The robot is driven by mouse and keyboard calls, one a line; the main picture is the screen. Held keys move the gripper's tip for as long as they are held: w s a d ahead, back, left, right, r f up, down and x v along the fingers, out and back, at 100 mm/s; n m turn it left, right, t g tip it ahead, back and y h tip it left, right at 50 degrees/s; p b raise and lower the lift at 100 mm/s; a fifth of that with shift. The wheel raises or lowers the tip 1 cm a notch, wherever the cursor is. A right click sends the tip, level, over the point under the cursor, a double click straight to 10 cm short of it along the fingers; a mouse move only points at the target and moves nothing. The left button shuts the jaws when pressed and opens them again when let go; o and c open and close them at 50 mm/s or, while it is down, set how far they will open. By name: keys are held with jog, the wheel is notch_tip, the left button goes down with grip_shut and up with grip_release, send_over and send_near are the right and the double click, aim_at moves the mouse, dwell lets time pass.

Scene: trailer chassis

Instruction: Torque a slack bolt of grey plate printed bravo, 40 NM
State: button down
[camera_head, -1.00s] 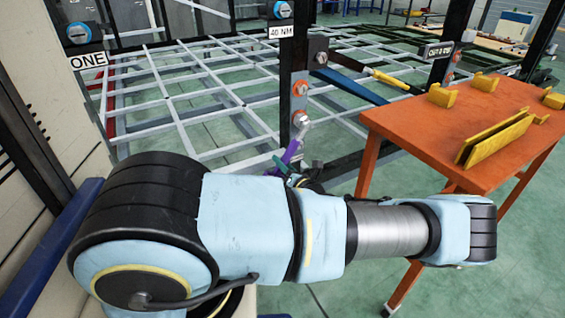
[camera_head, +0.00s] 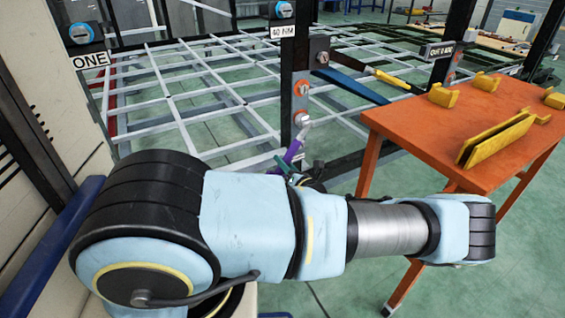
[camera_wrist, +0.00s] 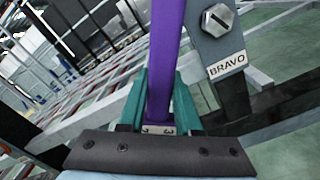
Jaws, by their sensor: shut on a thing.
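My gripper (camera_wrist: 160,88) is shut on a purple-handled tool, with its teal fingers on both sides of the handle (camera_wrist: 165,45). In the head view, the tool (camera_head: 292,152) slants up to a grey head beside the lower bolt (camera_head: 301,118) on the dark post; I cannot tell whether they touch. In the wrist view, a hex bolt (camera_wrist: 216,19) with a dark line across its head sits on a grey plate (camera_wrist: 209,48) labelled BRAVO (camera_wrist: 227,65). The tool's head is outside that view. A 40 NM sign (camera_head: 282,32) hangs on the post.
An orange table (camera_head: 415,125) with yellow brackets (camera_head: 497,138) stands right of the post. A grey lattice frame (camera_head: 190,95) lies behind it. Another post at right carries a sign (camera_head: 438,50). A ONE sign (camera_head: 90,62) is at left. Green floor shows below the table.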

jog(key=shift+s+f, duration=0.2)
